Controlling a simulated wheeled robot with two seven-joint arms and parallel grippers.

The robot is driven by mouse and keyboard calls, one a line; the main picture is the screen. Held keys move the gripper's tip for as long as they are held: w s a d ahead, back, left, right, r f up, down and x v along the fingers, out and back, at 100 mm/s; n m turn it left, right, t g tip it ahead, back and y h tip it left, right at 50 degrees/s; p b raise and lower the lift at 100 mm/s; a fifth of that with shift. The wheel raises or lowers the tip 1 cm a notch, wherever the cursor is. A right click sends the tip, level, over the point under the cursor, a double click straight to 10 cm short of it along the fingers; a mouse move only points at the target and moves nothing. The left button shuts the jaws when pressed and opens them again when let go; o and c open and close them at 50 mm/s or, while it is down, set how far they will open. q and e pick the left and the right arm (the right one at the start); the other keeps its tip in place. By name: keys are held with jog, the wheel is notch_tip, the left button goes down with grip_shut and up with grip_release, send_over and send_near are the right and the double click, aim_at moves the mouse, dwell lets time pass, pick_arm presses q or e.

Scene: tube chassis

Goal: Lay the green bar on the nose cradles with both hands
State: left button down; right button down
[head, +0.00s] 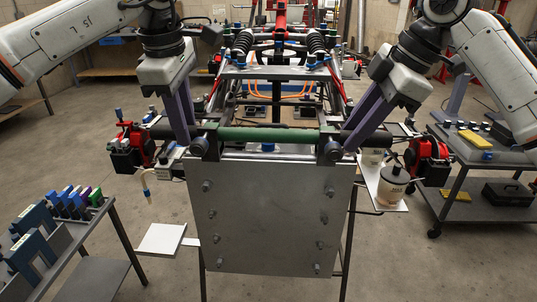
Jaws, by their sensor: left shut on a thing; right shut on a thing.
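The green bar (266,135) lies level across the front of the tube chassis, above the grey front plate. Its middle is green and its ends are dark. My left gripper (184,138) is shut on the bar near its left end. My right gripper (352,144) is shut on it near its right end. The nose cradles show as dark round fittings at the plate's top corners, the left one (200,147) and the right one (330,150), just inside my fingers. The bar is at the cradles; I cannot tell whether it touches them.
The front plate (265,220) with bolts hangs below the bar. A small white shelf (161,239) sticks out at left, and a shelf with a lidded pot (392,187) at right. Red and black hub units flank the chassis. A tool table stands at left, a cart (460,205) at right.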

pick_arm(q)
jog(key=shift+f, duration=0.45)
pick_arm(e)
jog(key=shift+f, duration=0.35)
pick_arm(q)
jog(key=c, duration=1.5)
grip_release()
jog(key=shift+f, duration=0.1)
pick_arm(e)
jog(key=c, duration=1.5)
grip_release()
jog(key=shift+f, duration=0.15)
pick_arm(q)
jog(key=shift+o, duration=0.2)
pick_arm(e)
jog(key=shift+o, duration=0.2)
jog(key=shift+r, duration=0.2)
pick_arm(q)
notch_tip(320, 180, up, 12)
jog(key=s, duration=0.2)
jog(key=shift+s, duration=0.2)
pick_arm(e)
jog(key=v, duration=1.1)
jog(key=shift+d+r, duration=0.15)
jog(key=shift+r, duration=0.15)
pick_arm(q)
jog(key=shift+f, duration=0.15)
pick_arm(e)
jog(key=shift+s, duration=0.2)
